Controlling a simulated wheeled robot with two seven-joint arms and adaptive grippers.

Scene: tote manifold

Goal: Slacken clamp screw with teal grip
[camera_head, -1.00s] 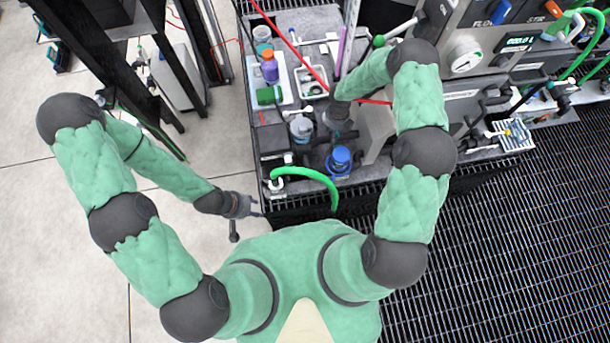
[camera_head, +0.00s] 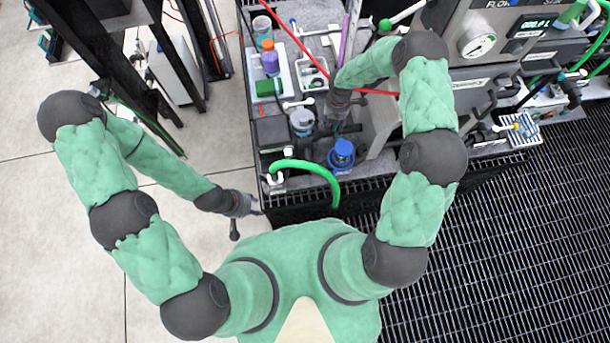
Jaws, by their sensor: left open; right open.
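I cannot make out a clamp screw with a teal grip; it may be hidden or too small. My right gripper (camera_head: 328,124) is over the bench, pointing down among dark fittings, between a pale-topped jar (camera_head: 301,122) and a blue-capped part (camera_head: 342,153). It is open, though its fingers are partly hidden by its own wrist, and I see nothing held in it. My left gripper (camera_head: 256,208) is open and empty, out over the floor just left of the bench's front corner.
A green hose (camera_head: 318,168) arcs over the bench's front edge. A tray (camera_head: 285,82) with bottles and a white bin (camera_head: 312,74) stand behind. A panel with a gauge (camera_head: 477,42) is at the right. A red line crosses the bench.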

